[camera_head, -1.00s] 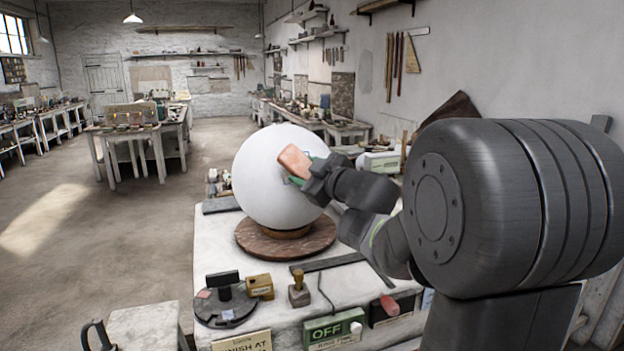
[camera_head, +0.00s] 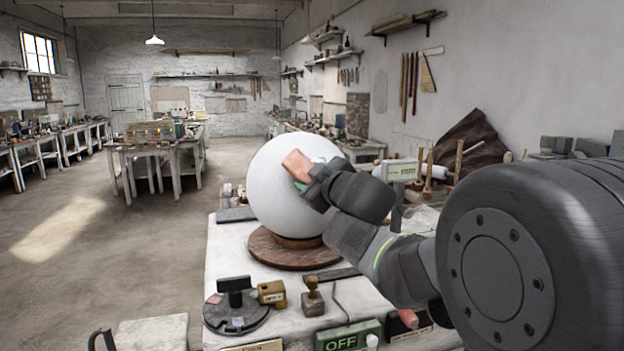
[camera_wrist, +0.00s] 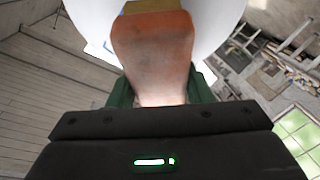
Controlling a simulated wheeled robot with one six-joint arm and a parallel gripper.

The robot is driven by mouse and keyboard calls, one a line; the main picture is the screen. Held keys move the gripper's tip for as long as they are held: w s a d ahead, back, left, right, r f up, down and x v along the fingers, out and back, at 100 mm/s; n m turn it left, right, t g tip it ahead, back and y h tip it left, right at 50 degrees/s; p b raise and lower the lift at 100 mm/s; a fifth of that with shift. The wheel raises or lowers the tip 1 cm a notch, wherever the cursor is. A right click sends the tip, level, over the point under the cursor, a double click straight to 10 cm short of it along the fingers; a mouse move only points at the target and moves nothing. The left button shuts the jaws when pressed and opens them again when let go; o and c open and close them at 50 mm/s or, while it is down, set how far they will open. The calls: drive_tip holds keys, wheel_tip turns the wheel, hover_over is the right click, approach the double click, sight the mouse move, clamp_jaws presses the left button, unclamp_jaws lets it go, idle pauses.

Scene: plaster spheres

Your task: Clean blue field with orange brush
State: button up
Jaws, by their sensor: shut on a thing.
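The white plaster sphere (camera_head: 272,200) rests on a round brown turntable (camera_head: 268,250) on the workbench. My gripper (camera_head: 308,180) is at its upper right side, shut on the orange brush (camera_head: 297,166). In the wrist view the brush (camera_wrist: 152,50) points away between my green fingers (camera_wrist: 158,95), with a tan strip (camera_wrist: 152,6) at its far end and the white sphere (camera_wrist: 88,18) behind. I cannot tell whether the brush touches the sphere.
On the bench front are a dark round stand (camera_head: 236,312), a yellow-brown block (camera_head: 272,293), a wooden-handled stamp (camera_head: 313,298) and a green OFF box (camera_head: 347,337). Open floor (camera_head: 110,260) lies left.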

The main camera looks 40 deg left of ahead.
drive_tip(key=shift+w+a+f, duration=0.2)
drive_tip(key=shift+w+a, duration=0.2)
drive_tip(key=shift+d, duration=0.1)
idle(0.3)
drive_tip(key=shift+w+d+f, duration=0.35)
drive_tip(key=shift+d+f, duration=0.35)
drive_tip(key=shift+f, duration=0.05)
drive_tip(key=shift+a, duration=0.1)
drive_tip(key=shift+s+a+r+p, duration=0.25)
drive_tip(key=shift+s+a+r, duration=0.1)
drive_tip(key=shift+a+r, duration=0.4)
drive_tip(key=shift+s+a+r+p, duration=0.25)
drive_tip(key=shift+s+a+r, duration=0.1)
drive_tip(key=shift+a+r, duration=0.4)
drive_tip(key=shift+w+d+f, duration=0.35)
drive_tip(key=shift+d+f, duration=0.4)
drive_tip(key=shift+d, duration=0.05)
drive_tip(key=shift+w+d+f, duration=0.35)
drive_tip(key=shift+d+f, duration=0.4)
drive_tip(key=shift+a+r, duration=0.1)
